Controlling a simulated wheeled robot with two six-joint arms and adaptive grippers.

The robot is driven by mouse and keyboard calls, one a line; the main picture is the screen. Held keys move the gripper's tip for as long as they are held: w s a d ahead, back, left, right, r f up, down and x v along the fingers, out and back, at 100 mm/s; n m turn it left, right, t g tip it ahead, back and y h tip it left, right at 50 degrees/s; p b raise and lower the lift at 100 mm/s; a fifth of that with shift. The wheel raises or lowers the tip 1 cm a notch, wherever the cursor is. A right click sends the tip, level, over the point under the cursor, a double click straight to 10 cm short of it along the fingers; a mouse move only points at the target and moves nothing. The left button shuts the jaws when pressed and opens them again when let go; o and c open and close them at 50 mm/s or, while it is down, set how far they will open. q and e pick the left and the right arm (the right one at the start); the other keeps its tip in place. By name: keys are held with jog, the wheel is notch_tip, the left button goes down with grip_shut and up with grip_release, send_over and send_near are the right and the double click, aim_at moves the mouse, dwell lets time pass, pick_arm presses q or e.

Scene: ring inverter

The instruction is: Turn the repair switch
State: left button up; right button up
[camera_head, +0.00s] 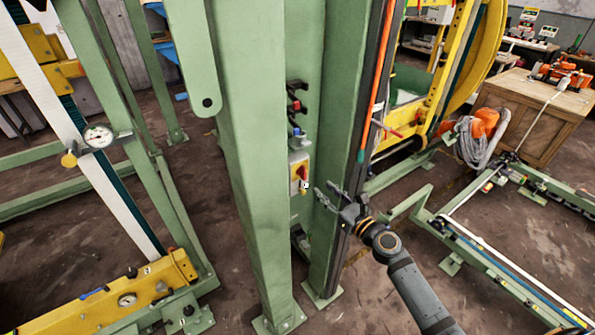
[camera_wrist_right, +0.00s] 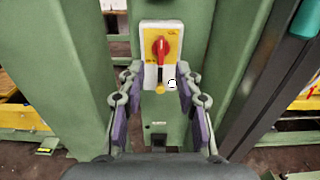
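The repair switch (camera_head: 301,173) is a red rotary knob on a yellow plate, set on a light box on the green column. In the right wrist view the red knob (camera_wrist_right: 160,47) stands upright near the top centre, with a small yellow round part and a white round mark below it. My right gripper (camera_head: 327,192) is to the right of the switch box in the head view. In the wrist view its fingers (camera_wrist_right: 157,80) are spread wide, with nothing between them, below and in front of the knob. My left gripper is not in view.
Green steel columns (camera_head: 250,150) stand on both sides of the switch. Small red and black control parts (camera_head: 297,105) are mounted above it. A wooden crate (camera_head: 535,110) and coiled rope (camera_head: 480,142) are at the right.

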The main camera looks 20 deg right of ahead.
aim_at(305, 172)
jog(key=p+x, duration=0.1)
jog(key=x, duration=0.9)
jog(key=shift+w+f+p, duration=0.15)
jog(key=shift+p, duration=0.15)
grip_shut()
